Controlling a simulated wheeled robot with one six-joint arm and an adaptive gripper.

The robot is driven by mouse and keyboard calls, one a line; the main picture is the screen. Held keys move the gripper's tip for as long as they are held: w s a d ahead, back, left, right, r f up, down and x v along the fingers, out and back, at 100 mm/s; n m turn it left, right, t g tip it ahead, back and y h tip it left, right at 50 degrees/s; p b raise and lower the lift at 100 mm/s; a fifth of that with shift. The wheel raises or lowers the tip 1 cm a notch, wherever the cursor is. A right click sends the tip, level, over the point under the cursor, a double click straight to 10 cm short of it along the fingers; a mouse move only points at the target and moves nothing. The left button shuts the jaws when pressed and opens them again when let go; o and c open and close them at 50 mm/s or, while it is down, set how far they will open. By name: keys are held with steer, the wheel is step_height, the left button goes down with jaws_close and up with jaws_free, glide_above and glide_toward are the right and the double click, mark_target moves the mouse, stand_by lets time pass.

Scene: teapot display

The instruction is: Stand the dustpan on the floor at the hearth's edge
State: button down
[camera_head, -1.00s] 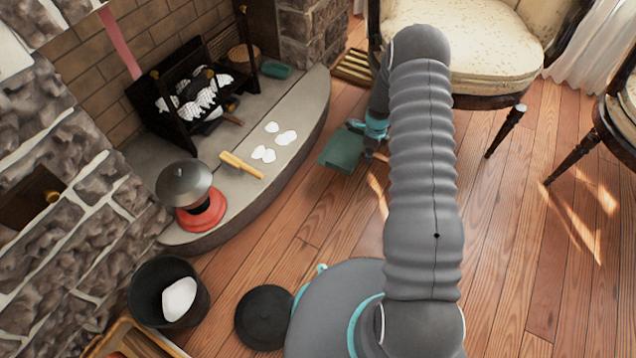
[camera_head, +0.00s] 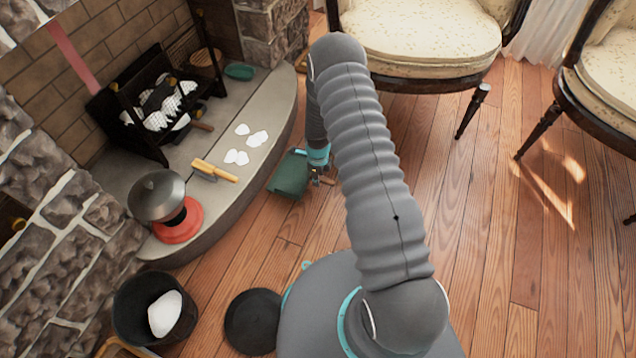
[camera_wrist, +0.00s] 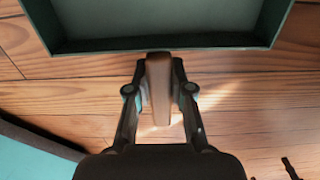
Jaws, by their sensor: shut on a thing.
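The dustpan is a dark green pan (camera_head: 289,174) with a wooden handle. My gripper (camera_head: 318,177) is shut on that handle, just right of the pan and beside the curved edge of the grey hearth (camera_head: 262,172). In the wrist view the handle stands between the two fingers of my gripper (camera_wrist: 160,88), and the pan (camera_wrist: 160,44) spreads ahead of them over the floorboards. The pan looks close to the floor. I cannot tell whether it touches the floor.
On the hearth are a brush with a yellow handle (camera_head: 214,170), white patches (camera_head: 252,138), a red-based metal pot (camera_head: 158,197) and a black grate (camera_head: 150,115). A black bucket (camera_head: 125,310) and a black lid (camera_head: 252,322) are on the floor. Armchairs (camera_head: 420,30) stand behind.

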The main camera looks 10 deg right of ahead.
steer(key=shift+f, duration=1.6)
steer(key=shift+f+b, duration=0.15)
steer(key=shift+b, duration=0.15)
steer(key=c, duration=1)
jaws_free()
steer(key=shift+c, duration=0.2)
